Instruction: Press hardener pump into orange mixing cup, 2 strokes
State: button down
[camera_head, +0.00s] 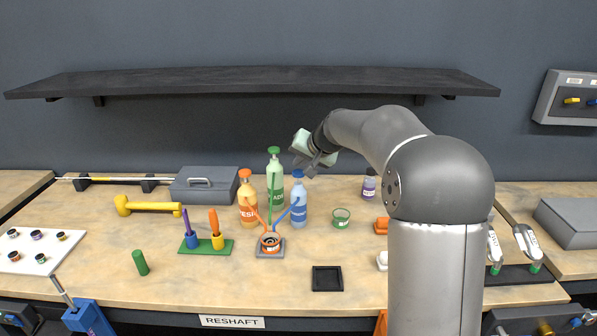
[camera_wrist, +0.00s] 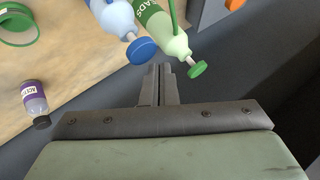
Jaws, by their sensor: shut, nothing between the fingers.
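A blue pump bottle (camera_head: 298,204) stands at the right of a row of three, its label too small to read. Its blue pump head also shows in the wrist view (camera_wrist: 142,50). The orange mixing cup (camera_head: 270,241) sits on a grey pad (camera_head: 262,253) in front of the bottles, under their spouts. My gripper (camera_head: 308,167) is shut and empty, just above and right of the blue pump head. In the wrist view its fingertips (camera_wrist: 158,72) appear just below the blue head; contact cannot be told.
A green pump bottle (camera_head: 275,178) and an orange one (camera_head: 247,202) stand left of the blue one. A green cup (camera_head: 341,217) and a purple-labelled bottle (camera_head: 369,189) are to the right. A dark shelf (camera_head: 250,82) hangs above. A black tray (camera_head: 327,279) lies in front.

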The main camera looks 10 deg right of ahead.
aim_at(301, 173)
jog(key=shift+r+p, duration=1.75)
jog(key=shift+r, duration=0.8)
